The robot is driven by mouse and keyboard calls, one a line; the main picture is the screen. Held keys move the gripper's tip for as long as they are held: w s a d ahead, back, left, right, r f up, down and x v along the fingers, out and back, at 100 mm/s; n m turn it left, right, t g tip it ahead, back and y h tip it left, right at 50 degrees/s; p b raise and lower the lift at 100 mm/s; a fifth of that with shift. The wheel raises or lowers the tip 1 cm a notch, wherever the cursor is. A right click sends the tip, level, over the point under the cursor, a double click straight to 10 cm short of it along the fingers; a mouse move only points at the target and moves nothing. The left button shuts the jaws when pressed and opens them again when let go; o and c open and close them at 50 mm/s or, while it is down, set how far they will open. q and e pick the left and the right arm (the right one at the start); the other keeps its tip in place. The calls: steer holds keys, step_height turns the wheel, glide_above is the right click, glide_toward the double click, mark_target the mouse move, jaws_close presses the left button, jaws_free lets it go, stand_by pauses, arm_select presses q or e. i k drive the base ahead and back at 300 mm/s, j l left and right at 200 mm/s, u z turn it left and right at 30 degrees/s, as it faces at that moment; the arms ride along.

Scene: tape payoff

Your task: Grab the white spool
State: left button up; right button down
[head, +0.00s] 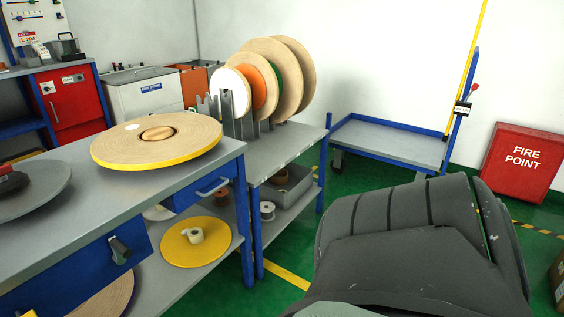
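A large white disc (231,91) stands upright at the near end of a row in a grey rack on the blue-framed shelf unit. An orange-centred reel (261,88), a green-edged one and large tan reels stand behind it. A small white spool (267,209) sits on the lower shelf of the same unit. I cannot tell for sure which of the two is the white spool. Neither of my grippers is in view.
A wide tan roll (157,138) lies on the workbench (60,222) at left. A yellow disc (190,252) lies on its lower shelf. A blue trolley (388,146) and red fire point box (522,160) stand behind. A dark grey ribbed shape (420,235) hides floor at lower right.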

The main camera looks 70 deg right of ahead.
mark_target(267, 208)
steer(key=z, duration=2)
steer(key=i+l+u, duration=0.1)
steer(key=i+l, duration=0.55)
steer(key=l, duration=0.15)
steer(key=i+l+u, duration=0.15)
steer(key=i+l, duration=0.2)
steer(key=i+l+u, duration=0.1)
steer(key=i+l, duration=0.2)
steer(key=l, duration=0.2)
